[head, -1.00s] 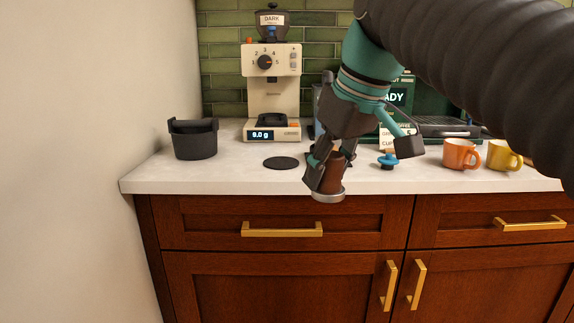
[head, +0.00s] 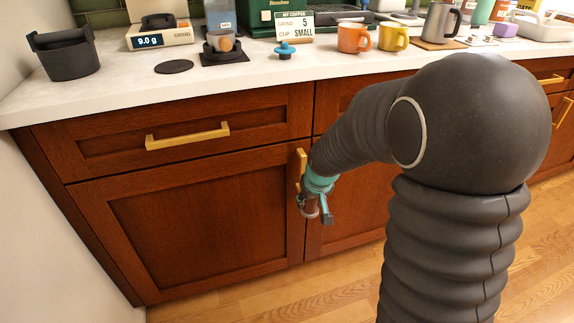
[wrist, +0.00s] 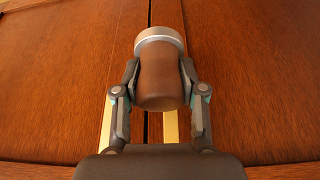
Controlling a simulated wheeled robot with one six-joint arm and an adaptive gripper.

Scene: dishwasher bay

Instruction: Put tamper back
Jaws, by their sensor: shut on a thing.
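The tamper, with a brown handle and a silver metal base, is in my gripper. The wrist view shows it clearly (wrist: 163,80), with the silver end pointing away from the palm. My gripper (wrist: 160,97) is shut around its brown handle, one finger on each side. In the head view my gripper (head: 311,208) hangs low in front of the cabinet doors, below the counter; the tamper is small and hard to make out there. A flat round black mat (head: 174,66) lies empty on the counter.
On the counter (head: 110,82) stand a black bin (head: 66,54), a scale (head: 160,38) reading 9.0 g, a black stand (head: 224,58) holding a small round vessel, a blue-topped tool (head: 285,49), a sign (head: 295,27) and mugs (head: 353,37). Brass handles (head: 187,135) project from the cabinet.

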